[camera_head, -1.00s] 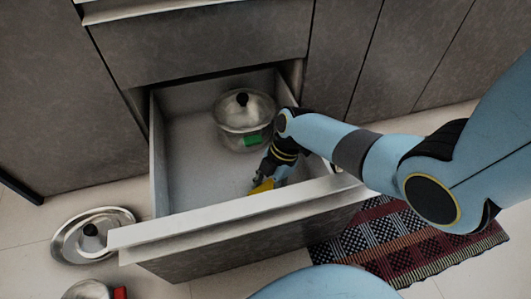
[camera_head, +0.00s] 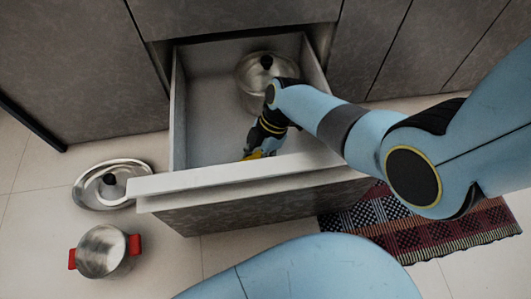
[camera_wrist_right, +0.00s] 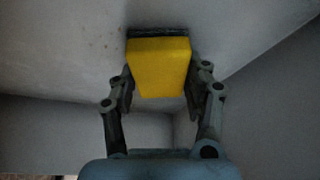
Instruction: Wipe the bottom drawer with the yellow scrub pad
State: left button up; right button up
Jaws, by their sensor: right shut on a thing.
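The bottom drawer (camera_head: 210,117) is pulled open below the cabinet front. My right gripper (camera_head: 257,152) reaches down into it near the front panel. It is shut on the yellow scrub pad (camera_wrist_right: 160,68), which sits between both fingers in the right wrist view. The pad's dark far edge is at or close to the drawer's light floor; I cannot tell if it touches. In the head view only a small yellow part of the pad (camera_head: 251,156) shows. Brownish specks (camera_wrist_right: 108,38) mark the surface left of the pad. My left gripper is not in view.
On the floor at left are a metal lid or dish (camera_head: 112,184) and a red-handled pot (camera_head: 103,252). A patterned rug (camera_head: 420,228) lies right of the drawer.

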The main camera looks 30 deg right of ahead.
aim_at(283, 151)
jog(key=shift+w+a, duration=0.15)
jog(key=shift+a, duration=0.3)
jog(key=shift+w+d+f+b, duration=0.1)
jog(key=shift+w+d+b, duration=0.15)
jog(key=shift+w, duration=0.15)
jog(key=shift+w+d+f+b, duration=0.1)
jog(key=shift+w+d+b, duration=0.1)
jog(key=shift+w, duration=0.2)
jog(key=shift+s+d+r+p, duration=0.1)
jog(key=shift+s+d+p, duration=0.2)
jog(key=shift+d, duration=0.65)
jog(key=shift+s+d+r+p, duration=0.1)
jog(key=shift+s+d+p, duration=0.2)
jog(key=shift+d, duration=0.65)
jog(key=shift+s+d, duration=0.3)
jog(key=shift+d, duration=0.65)
jog(key=shift+s+d, duration=0.25)
jog(key=shift+d, duration=0.7)
jog(key=shift+f, duration=0.1)
jog(key=shift+d, duration=0.1)
